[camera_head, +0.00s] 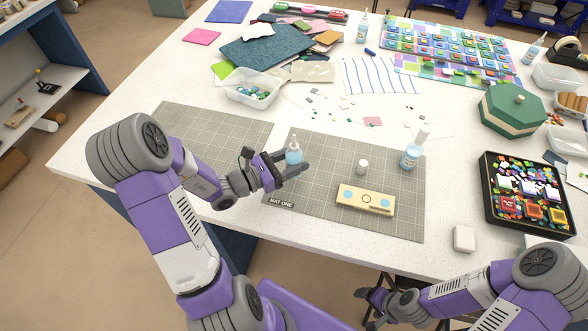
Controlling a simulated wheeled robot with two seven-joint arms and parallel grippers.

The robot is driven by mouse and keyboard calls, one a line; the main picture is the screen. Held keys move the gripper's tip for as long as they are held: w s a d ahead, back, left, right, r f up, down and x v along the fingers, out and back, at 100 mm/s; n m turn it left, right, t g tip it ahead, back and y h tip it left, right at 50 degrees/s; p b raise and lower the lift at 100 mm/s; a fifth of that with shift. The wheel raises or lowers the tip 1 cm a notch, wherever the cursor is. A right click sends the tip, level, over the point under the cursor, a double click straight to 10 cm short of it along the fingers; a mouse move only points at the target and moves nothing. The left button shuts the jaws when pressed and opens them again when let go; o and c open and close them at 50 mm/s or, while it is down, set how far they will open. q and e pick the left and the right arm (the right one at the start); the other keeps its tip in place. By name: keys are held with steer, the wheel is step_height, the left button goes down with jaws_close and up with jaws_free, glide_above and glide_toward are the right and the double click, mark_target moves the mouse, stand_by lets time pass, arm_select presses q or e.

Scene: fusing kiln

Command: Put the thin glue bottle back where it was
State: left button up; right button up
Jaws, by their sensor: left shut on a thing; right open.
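My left gripper (292,170) is over the left part of the grey mat marked MAT ONE (320,222). It is shut on a slim clear bottle with pale blue contents, which I take as the thin glue bottle (293,154). The bottle is about upright, and its lower part is hidden by the fingers. I cannot tell whether it touches the mat. A wider bottle with blue contents and a white top (410,156) stands on the mat's right part. My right gripper (370,308) is open and empty, low by the table's front edge.
On the mat are a pale wooden block with blue discs (366,200) and a small white cylinder (362,167). A black tray of coloured pieces (487,189), green box (512,111) and tub of glass pieces (253,88) stand around. Another grey mat (205,126) has bare room.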

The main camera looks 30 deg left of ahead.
arm_select(q)
step_height(320, 180, down, 4)
steer(key=shift+r+b, duration=0.25)
steer(key=shift+b, duration=0.3)
steer(key=shift+f, duration=0.1)
steer(key=shift+f, duration=0.2)
steer(key=o, duration=0.7)
steer(key=shift+c, duration=0.2)
steer(key=shift+r, duration=0.15)
